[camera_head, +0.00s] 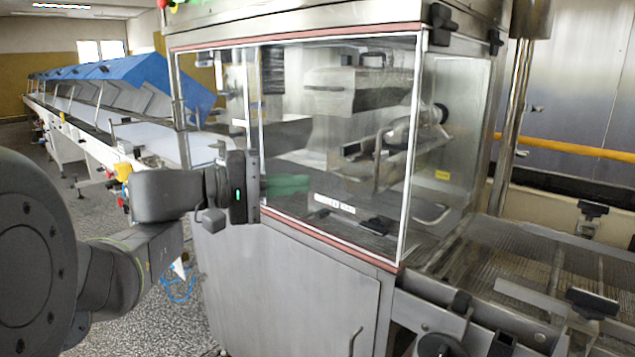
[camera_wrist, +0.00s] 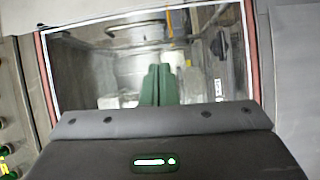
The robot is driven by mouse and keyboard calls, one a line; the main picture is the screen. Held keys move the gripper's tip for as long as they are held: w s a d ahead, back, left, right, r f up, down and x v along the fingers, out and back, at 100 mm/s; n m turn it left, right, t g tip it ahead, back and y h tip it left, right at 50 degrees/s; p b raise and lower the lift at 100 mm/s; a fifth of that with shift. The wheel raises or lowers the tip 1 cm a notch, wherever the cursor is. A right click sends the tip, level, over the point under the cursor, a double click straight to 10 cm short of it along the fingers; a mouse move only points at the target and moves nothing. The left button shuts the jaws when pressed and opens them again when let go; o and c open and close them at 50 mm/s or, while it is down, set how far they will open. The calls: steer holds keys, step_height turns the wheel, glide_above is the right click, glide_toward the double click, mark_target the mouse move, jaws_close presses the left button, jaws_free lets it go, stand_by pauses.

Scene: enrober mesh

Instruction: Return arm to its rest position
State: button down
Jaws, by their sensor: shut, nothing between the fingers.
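My gripper (camera_head: 306,184) is at the end of my arm, which reaches in from the left in the head view. Its green fingers point right, over the clear window of the steel enrober machine (camera_head: 290,285). In the wrist view my gripper (camera_wrist: 158,67) shows its two green fingers side by side, shut and empty. The red-edged window (camera_wrist: 85,75) lies beyond them. I cannot tell how far the fingertips are from the pane.
A wire mesh belt (camera_head: 515,262) runs out of the machine on the right, with dark knobs along its frame. A long conveyor with blue covers (camera_head: 130,75) stands behind at the left. A blue cable (camera_head: 180,288) lies near the machine.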

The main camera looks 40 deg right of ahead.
steer(key=shift+v, duration=1.3)
steer(key=shift+d, duration=0.1)
steer(key=s+a+x, duration=0.1)
steer(key=s+x, duration=0.1)
steer(key=x, duration=1)
steer(key=shift+s+d+p, duration=0.2)
steer(key=shift+s+p, duration=0.1)
steer(key=shift+s, duration=0.1)
steer(key=shift+f, duration=0.1)
